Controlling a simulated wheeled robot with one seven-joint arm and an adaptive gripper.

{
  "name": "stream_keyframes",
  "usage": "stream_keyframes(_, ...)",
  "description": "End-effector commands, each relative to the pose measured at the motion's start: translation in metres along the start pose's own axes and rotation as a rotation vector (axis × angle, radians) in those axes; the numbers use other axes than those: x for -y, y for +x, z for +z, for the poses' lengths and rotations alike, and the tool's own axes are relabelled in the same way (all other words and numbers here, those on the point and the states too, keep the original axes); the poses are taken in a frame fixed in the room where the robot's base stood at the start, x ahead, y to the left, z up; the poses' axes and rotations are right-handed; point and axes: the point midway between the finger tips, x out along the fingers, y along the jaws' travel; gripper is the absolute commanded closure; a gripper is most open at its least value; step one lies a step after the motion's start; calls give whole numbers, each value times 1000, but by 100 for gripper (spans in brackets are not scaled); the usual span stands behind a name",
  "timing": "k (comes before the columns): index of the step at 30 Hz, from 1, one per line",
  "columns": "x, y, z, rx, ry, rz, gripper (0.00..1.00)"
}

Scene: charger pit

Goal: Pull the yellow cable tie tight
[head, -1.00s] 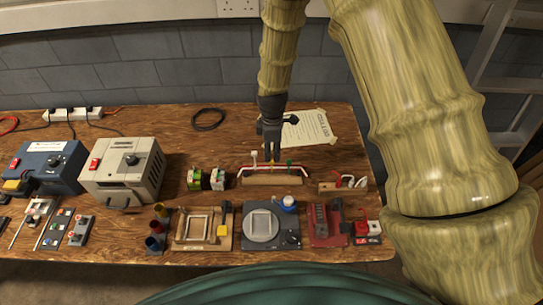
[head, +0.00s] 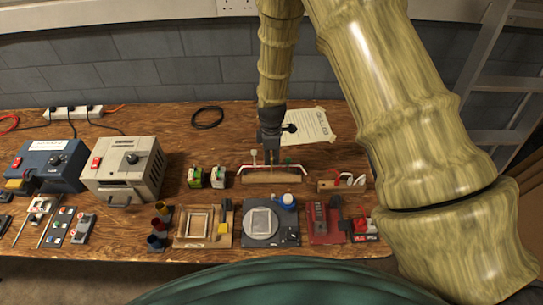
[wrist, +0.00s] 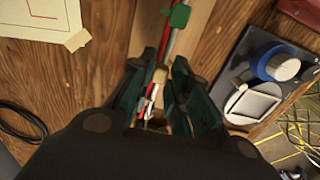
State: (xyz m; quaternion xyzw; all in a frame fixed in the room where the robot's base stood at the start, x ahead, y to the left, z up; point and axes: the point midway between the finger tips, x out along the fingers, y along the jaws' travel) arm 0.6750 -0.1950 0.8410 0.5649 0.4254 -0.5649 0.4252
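The yellow cable tie (wrist: 160,76) shows in the wrist view as a small yellow head on the red and white cable bundle. It lies between the fingertips of my gripper (wrist: 161,73), with a finger on each side and some gap left; contact cannot be made out. In the head view my gripper (head: 271,160) points down over the middle of the wooden cable holder (head: 272,178) and hides the yellow tie. A green tie (wrist: 180,15) stands farther along the bundle. A white tie (head: 254,156) stands left of my gripper in the head view.
A wooden block with white and red parts (head: 343,186) stands right of the holder. Green and white connector blocks (head: 206,177) stand to its left. A dark device with a round plate (head: 264,222) sits in front. A paper sheet (head: 308,126) lies behind.

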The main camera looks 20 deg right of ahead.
Motion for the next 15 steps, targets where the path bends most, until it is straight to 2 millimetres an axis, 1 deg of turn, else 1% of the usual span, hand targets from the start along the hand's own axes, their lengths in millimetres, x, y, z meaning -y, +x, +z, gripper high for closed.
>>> stream_keyframes(1,0,0,0,0,0,0,97)
stream_keyframes(2,0,0,0,0,0,0,100)
stream_keyframes(9,0,-2,0,0,0,1,100)
stream_keyframes(11,0,-7,0,0,-1,1,100)
stream_keyframes(15,-1,-28,0,-2,0,3,100)
